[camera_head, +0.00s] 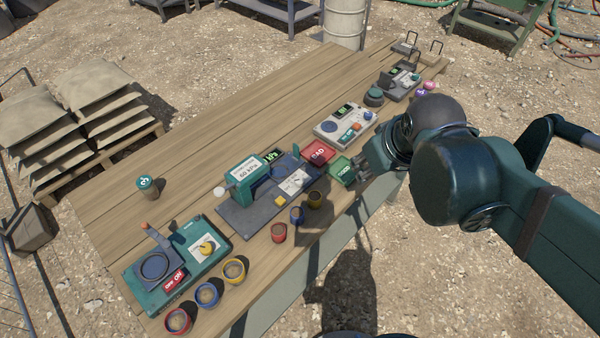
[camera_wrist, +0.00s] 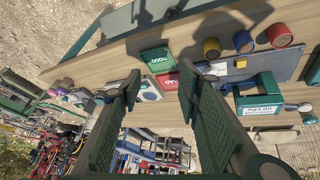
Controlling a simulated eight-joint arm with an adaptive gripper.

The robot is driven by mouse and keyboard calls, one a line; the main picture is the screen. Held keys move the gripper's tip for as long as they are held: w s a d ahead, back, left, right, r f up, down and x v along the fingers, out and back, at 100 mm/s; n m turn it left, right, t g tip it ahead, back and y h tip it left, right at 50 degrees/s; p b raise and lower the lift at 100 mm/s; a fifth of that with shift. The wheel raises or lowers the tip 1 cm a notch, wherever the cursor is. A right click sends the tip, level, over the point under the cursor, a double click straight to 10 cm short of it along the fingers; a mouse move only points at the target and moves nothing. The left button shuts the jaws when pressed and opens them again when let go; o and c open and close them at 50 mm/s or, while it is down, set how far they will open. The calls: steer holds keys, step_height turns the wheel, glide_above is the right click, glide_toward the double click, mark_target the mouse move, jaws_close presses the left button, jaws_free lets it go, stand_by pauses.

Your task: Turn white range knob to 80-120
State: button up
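A small white knob (camera_head: 219,191) sticks out at the left end of the teal display box (camera_head: 246,176), whose label seems to read 50 kPa. The box stands on a dark grey base plate (camera_head: 238,219). In the wrist view, upside down, the box (camera_wrist: 256,96) is at the right, with a white round end (camera_wrist: 304,107) beside it. The knob's range markings are too small to read. My gripper (camera_head: 362,168) is above the bench's near edge by the green and red trays, right of the box and apart from the knob. Its two fingers (camera_wrist: 158,84) are spread and empty.
A red tray (camera_head: 318,152) and a green tray (camera_head: 341,169) lie between gripper and box. Several small cups stand along the front edge, including a red one (camera_head: 279,232). A teal device (camera_head: 176,262) sits at near left. The bench's back left (camera_head: 200,130) is mostly clear.

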steer(key=w+a+n+g+p, duration=0.3)
steer(key=w+a+n+p, duration=0.2)
steer(key=w+a+n, duration=0.15)
steer(key=n+g+p, duration=0.3)
steer(key=n+p, duration=0.3)
steer(key=n, duration=0.5)
glide_above(300, 179)
steer(key=shift+f, duration=4.25)
steer(key=shift+f, duration=0.1)
steer(key=shift+f+b, duration=0.35)
steer(key=shift+f, duration=3.45)
steer(key=c, duration=0.9)
